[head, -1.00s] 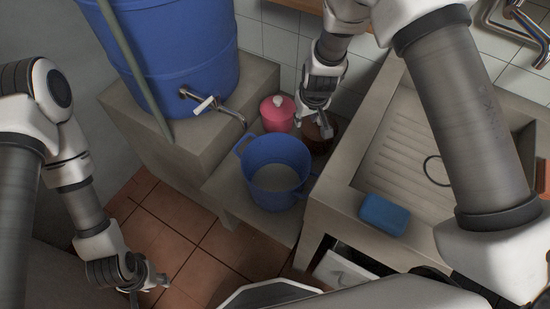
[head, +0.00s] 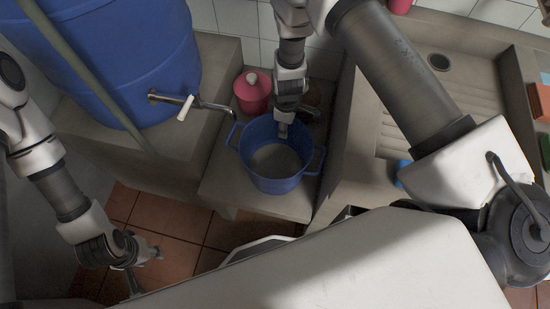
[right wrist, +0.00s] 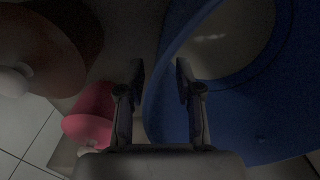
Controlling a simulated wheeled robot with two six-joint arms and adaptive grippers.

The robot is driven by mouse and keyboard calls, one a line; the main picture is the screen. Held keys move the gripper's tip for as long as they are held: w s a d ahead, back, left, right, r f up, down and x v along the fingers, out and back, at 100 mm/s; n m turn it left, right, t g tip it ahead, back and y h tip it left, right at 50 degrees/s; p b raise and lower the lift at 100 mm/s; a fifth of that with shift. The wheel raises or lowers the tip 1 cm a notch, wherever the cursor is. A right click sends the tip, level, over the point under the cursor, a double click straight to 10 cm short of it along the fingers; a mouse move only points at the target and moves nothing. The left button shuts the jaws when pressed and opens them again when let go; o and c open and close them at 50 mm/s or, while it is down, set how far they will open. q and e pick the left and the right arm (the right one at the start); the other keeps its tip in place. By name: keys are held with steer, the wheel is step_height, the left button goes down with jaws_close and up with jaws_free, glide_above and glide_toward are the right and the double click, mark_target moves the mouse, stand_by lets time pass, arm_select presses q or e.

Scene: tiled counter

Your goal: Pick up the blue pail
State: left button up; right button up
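The blue pail (head: 276,183) stands upright on the low concrete ledge (head: 222,180), with a handle at each side of its rim. It looks empty. My right gripper (head: 283,130) points down at the pail's back rim. In the right wrist view, my right gripper's two fingers (right wrist: 160,75) are apart, and the edge of the pail (right wrist: 240,120) shows between and beyond them. Whether they touch the wall I cannot tell. My left gripper (head: 146,262) hangs low at the left over the floor, fingers apart and empty, away from the pail.
A pink lidded pot (head: 252,94) and a partly hidden brown object (head: 311,97) stand behind the pail. A large blue barrel (head: 125,60) with a tap (head: 185,103) is at the left. A concrete sink (head: 400,105) is at the right. Tiled floor (head: 185,222) lies in front.

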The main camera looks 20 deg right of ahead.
jaws_close()
steer(key=shift+r, duration=0.1)
